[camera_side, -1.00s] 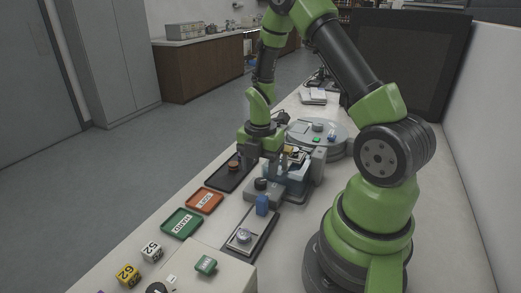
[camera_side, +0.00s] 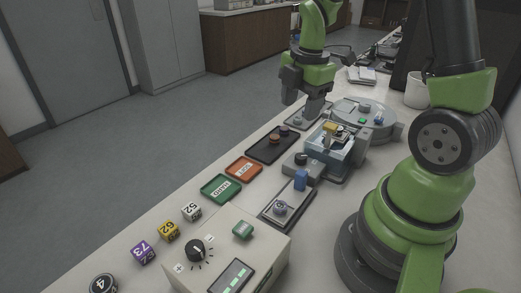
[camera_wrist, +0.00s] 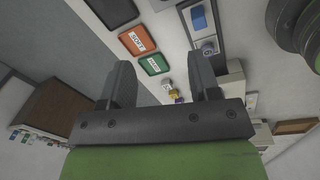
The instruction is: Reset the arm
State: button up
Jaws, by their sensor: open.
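My gripper (camera_side: 304,102) is at the far end of the bench in the side view, above the row of trays and left of the mounting press (camera_side: 330,148). Its two fingers stand apart with nothing between them. In the wrist view the fingers also show spread, with an empty gap (camera_wrist: 162,72) between them. The press has a pale blue block and a yellow-topped part on it. A round grey turntable (camera_side: 364,120) stands behind the press.
A black tray (camera_side: 262,153) holds small round pieces. Orange (camera_side: 244,169) and green (camera_side: 221,189) labelled trays lie nearer. Numbered cubes (camera_side: 169,231) and a control box (camera_side: 262,250) with a dial are at the front. A blue piece (camera_side: 301,180) stands on another dark tray.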

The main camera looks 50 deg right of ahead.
jog(key=s+a+r+m+t+y, duration=0.1)
jog(key=s+a+r+m+t, duration=0.2)
jog(key=m, duration=0.6)
jog(key=s+a+r+m+t+y, duration=0.1)
jog(key=s+a+r+m+t, duration=0.2)
jog(key=s+a+r+m, duration=0.4)
jog(key=a+r+m, duration=0.2)
jog(key=a+r, duration=0.1)
jog(key=shift+s+r+m, duration=0.25)
jog(key=shift+m, duration=0.05)
jog(key=shift+a, duration=0.1)
